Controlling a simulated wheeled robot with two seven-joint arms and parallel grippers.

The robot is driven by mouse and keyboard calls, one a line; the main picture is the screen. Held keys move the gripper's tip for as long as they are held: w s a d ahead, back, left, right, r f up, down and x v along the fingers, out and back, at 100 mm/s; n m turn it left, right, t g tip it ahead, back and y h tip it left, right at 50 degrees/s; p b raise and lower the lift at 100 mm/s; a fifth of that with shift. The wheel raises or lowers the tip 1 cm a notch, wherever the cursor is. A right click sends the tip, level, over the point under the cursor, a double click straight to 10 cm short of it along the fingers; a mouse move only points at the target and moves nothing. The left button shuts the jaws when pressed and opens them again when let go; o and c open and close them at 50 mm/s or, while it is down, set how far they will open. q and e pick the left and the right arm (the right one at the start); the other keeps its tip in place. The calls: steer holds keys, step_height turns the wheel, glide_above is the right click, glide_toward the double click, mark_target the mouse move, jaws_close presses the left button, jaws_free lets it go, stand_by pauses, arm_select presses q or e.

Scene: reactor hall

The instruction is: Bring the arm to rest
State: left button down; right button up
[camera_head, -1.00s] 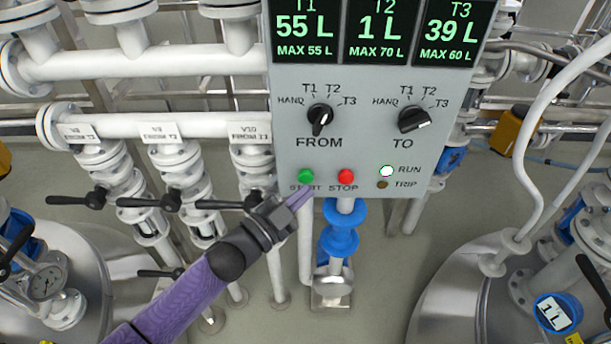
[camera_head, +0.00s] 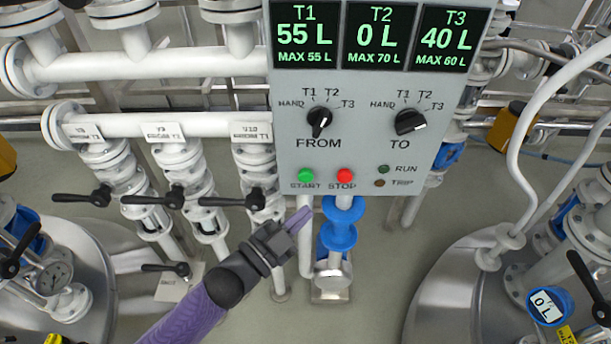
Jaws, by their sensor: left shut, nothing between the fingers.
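My left gripper (camera_head: 300,220) is shut and empty, on a purple arm reaching up from the lower left. Its fingers point up and right, below the control panel (camera_head: 345,158) and in front of the white pipes. The green START button (camera_head: 306,176) and the red STOP button (camera_head: 344,176) are above the fingertips, apart from them. The RUN lamp (camera_head: 384,169) and TRIP lamp (camera_head: 380,183) are dark. The display reads T1 55 L, T2 0 L (camera_head: 381,37), T3 40 L (camera_head: 444,40). My right gripper is not in view.
Several black-handled valves (camera_head: 168,199) stand on white pipes at left. A blue pipe fitting (camera_head: 340,235) is just right of my gripper. Steel tanks stand at lower left (camera_head: 80,255) and lower right (camera_head: 440,295).

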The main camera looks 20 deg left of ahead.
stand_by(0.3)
arm_select(q)
steer(key=s+a+f+n+g+y, duration=0.25)
steer(key=s+f, duration=0.25)
steer(key=f, duration=0.4)
steer(key=s+a+f+n+g+y, duration=0.2)
steer(key=s+f+n+g+y, duration=0.15)
steer(key=f, duration=0.55)
steer(key=s+a+f+n+g+y, duration=0.2)
steer(key=s+f, duration=0.4)
steer(key=f, duration=0.3)
steer(key=s+f+n+g+y, duration=0.1)
steer(key=s+f+g, duration=0.3)
steer(key=s, duration=0.6)
steer(key=s+f+n+g, duration=0.1)
steer(key=s+f+g, duration=0.2)
steer(key=s, duration=0.8)
steer(key=shift+s+f+n+g+y, duration=0.3)
steer(key=shift+f+g+y, duration=0.1)
steer(key=shift+g, duration=0.4)
steer(key=shift+w, duration=0.1)
